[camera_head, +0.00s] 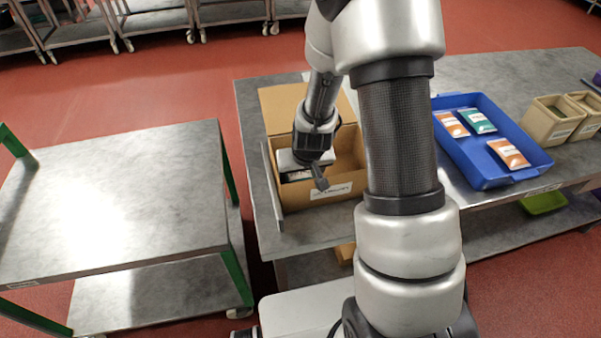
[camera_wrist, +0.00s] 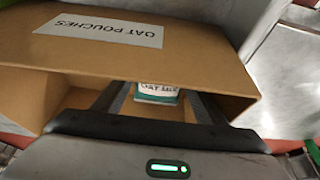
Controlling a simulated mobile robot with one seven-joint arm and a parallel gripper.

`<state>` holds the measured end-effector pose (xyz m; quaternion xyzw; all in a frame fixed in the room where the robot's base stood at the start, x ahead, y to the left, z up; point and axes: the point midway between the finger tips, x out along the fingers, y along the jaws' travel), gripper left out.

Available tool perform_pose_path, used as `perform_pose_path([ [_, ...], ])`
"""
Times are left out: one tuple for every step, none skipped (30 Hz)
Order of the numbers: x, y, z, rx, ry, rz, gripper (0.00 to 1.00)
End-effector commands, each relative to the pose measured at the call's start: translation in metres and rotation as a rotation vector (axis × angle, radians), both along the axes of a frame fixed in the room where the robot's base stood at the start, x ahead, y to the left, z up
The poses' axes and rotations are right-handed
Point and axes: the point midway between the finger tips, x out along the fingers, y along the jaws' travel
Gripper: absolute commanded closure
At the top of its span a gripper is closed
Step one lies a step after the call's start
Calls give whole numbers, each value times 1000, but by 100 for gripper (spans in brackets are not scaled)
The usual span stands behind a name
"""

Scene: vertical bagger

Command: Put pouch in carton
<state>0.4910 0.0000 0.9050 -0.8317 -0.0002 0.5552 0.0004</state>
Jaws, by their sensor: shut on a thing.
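The open brown carton (camera_head: 345,188) stands on the steel table. Its labelled wall reads "OAT POUCHES" and also shows, upside down, in the wrist view (camera_wrist: 200,58). My gripper (camera_head: 318,182) is over the carton's opening, pointing down into it. In the wrist view the gripper's dark fingers (camera_wrist: 160,100) are shut on a white and teal pouch (camera_wrist: 157,92) with "OAT" on it. Most of that pouch is hidden by the carton wall and my gripper. I cannot tell whether it touches the carton floor.
A blue tray (camera_head: 462,160) to the right holds two orange pouches (camera_head: 508,153) and a teal one (camera_head: 477,120). Beige tubs (camera_head: 548,122) stand beyond it. A bare steel cart (camera_head: 120,190) stands at left, with red floor between. A green bin (camera_head: 543,202) is on the lower shelf.

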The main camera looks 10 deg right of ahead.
Motion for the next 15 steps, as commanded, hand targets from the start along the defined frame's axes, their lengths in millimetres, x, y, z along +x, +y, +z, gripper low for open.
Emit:
perform_pose_path([
  [0,0,1,0,-1,0,64],
  [0,0,1,0,-1,0,64],
  [0,0,1,0,-1,0,64],
  [0,0,1,0,-1,0,64],
  [0,0,1,0,-1,0,64],
  [0,0,1,0,-1,0,64],
  [0,0,0,0,-1,0,64],
  [0,0,0,0,-1,0,64],
  [0,0,0,0,-1,0,64],
  [0,0,-1,0,-1,0,64],
  [0,0,-1,0,-1,0,64],
  [0,0,-2,0,0,0,64],
  [0,0,-3,0,0,0,64],
  [0,0,-4,0,0,0,64],
  [0,0,-4,0,0,0,64],
])
